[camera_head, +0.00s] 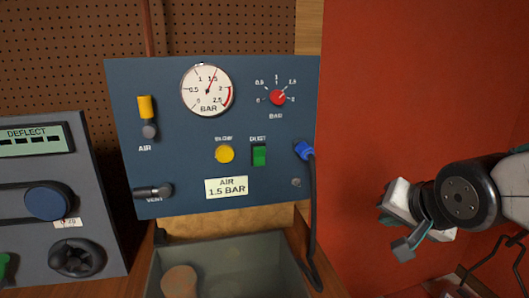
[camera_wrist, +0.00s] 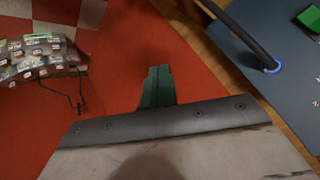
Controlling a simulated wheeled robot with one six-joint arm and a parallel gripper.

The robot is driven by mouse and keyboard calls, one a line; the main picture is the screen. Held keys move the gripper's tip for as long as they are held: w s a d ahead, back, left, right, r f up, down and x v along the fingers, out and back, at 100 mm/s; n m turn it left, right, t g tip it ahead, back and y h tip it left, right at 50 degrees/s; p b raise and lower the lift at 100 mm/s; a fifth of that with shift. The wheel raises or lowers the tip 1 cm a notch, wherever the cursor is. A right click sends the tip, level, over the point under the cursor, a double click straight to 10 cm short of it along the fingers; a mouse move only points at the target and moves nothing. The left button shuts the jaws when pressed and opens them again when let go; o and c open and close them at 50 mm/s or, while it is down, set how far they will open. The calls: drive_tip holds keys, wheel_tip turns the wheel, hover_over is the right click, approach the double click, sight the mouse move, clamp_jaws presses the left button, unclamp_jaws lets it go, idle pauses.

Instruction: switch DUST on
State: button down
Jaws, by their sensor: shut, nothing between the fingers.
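The DUST switch (camera_head: 260,155) is a green rocker in a dark frame on the blue panel (camera_head: 130,100), under its label and right of the yellow BLOW button (camera_head: 224,154). Its lower part looks brighter than its top; I cannot tell its on or off state. A green piece, likely the same switch (camera_wrist: 311,20), shows at the top right corner of the wrist view. My gripper (camera_head: 405,246) is right of the panel, before the red wall, apart from the switch. In the wrist view its teal fingers (camera_wrist: 157,85) are together and empty.
The panel bears a pressure gauge (camera_head: 207,90), a red knob (camera_head: 278,97), a yellow-handled AIR valve (camera_head: 147,115) and a VENT lever (camera_head: 153,192). A blue plug with a dark cable (camera_head: 312,205) hangs right of the switch. A grey tray (camera_head: 235,255) stands below.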

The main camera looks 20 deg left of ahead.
drive_tip(key=a+m+t+y, duration=0.1)
drive_tip(key=a+y, duration=0.6)
drive_tip(key=a, duration=1.6)
drive_tip(key=shift+r+y, duration=0.3)
drive_tip(key=shift+r, duration=0.15)
drive_tip(key=shift+w, duration=0.1)
approach(257, 155)
drive_tip(key=shift+w+a+f, duration=0.4)
drive_tip(key=shift+a+f, duration=0.05)
drive_tip(key=shift+a, duration=0.2)
drive_tip(key=shift+w+a+f, duration=0.4)
drive_tip(key=shift+a+f, duration=0.1)
drive_tip(key=shift+a, duration=0.15)
drive_tip(key=shift+w+a+f, duration=0.45)
drive_tip(key=shift+a, duration=0.25)
drive_tip(key=shift+w+r, duration=0.1)
drive_tip(key=shift+w, duration=0.05)
drive_tip(key=shift+w+a+r, duration=0.1)
drive_tip(key=shift+w+a, duration=0.1)
drive_tip(key=shift+w+a+r, duration=0.2)
drive_tip(key=shift+w, duration=0.15)
